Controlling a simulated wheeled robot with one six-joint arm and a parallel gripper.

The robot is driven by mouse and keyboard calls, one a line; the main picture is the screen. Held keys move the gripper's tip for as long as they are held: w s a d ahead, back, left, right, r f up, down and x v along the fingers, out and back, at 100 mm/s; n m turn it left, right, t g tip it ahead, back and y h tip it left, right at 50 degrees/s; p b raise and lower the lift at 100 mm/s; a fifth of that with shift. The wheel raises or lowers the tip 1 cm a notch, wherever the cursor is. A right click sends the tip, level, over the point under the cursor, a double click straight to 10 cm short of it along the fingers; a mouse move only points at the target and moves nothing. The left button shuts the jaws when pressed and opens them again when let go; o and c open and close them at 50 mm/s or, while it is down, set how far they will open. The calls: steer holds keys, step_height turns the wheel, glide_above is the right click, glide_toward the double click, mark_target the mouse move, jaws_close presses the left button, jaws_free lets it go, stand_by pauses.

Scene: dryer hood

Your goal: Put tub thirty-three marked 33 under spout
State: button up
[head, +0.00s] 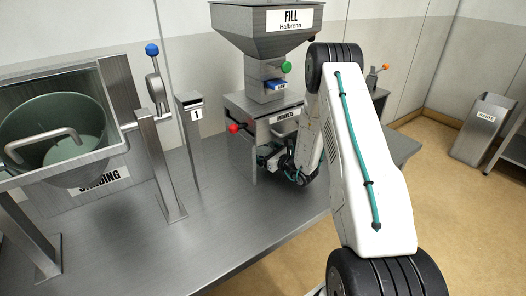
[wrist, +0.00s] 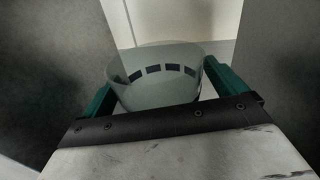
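A pale, translucent tub (wrist: 155,92) with a row of dark marks on its wall stands upright between the green fingers of my gripper (wrist: 157,76) in the wrist view. The fingers meet its left and right sides, so the gripper looks shut on it. No number 33 is readable on it. In the head view my gripper (head: 268,155) is low at the opening of the cabinet under the hopper marked FILL (head: 265,30), largely hidden by my arm. The tub cannot be made out there, and the spout's lower end is hidden.
Grey walls (wrist: 50,80) stand close on both sides of the tub. A red knob (head: 233,128) sticks out by the opening. A post marked 1 (head: 190,140), a blue-knobbed lever (head: 154,80) and a green pan (head: 60,125) stand left. The front metal counter (head: 235,215) is clear.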

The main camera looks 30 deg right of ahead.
steer(key=shift+r, duration=0.15)
steer(key=v, duration=1.2)
stand_by(0.3)
